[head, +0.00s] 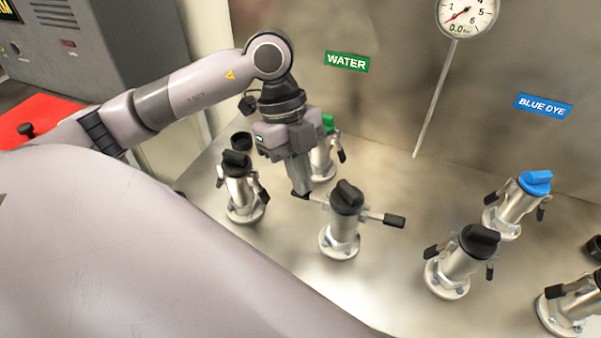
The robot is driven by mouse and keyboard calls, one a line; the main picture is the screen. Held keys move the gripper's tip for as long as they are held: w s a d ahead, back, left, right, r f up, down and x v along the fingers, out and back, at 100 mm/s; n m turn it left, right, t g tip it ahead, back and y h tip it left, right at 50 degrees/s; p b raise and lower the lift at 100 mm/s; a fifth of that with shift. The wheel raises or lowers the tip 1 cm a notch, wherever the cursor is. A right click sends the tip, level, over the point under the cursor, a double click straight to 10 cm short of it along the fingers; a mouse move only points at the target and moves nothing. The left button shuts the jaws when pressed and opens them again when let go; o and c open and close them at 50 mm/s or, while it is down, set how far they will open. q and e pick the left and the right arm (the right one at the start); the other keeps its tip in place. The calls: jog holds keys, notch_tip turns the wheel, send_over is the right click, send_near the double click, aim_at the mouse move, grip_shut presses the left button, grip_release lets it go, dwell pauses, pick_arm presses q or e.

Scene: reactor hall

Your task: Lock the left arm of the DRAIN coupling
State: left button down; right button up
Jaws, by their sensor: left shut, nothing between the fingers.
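No DRAIN label shows, so I cannot tell by name which coupling is the DRAIN one. My left gripper (301,190) is shut and points down, its fingertips at the left side of a black-capped metal coupling (341,226) in the middle. That coupling's right arm (394,220) sticks out sideways with a black grip. Its left arm is mostly hidden at my fingertips; I cannot tell whether they touch it or how it is turned. My right gripper is not in view.
A black-capped coupling (241,188) stands close left of the gripper. A green-capped coupling (323,158) is behind it, below the WATER label (347,62). A blue-capped coupling (516,206) and another black-capped one (461,262) stand right. A gauge (466,14) hangs above.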

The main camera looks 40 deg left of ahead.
pick_arm(q)
jog(key=shift+f+b, duration=1.5)
jog(key=shift+f, duration=0.2)
jog(key=shift+x, duration=0.85)
jog(key=shift+a+r+p, duration=0.3)
jog(key=shift+a+r, duration=0.35)
notch_tip(320, 180, up, 6)
jog(key=p, duration=0.5)
jog(key=shift+p, duration=0.4)
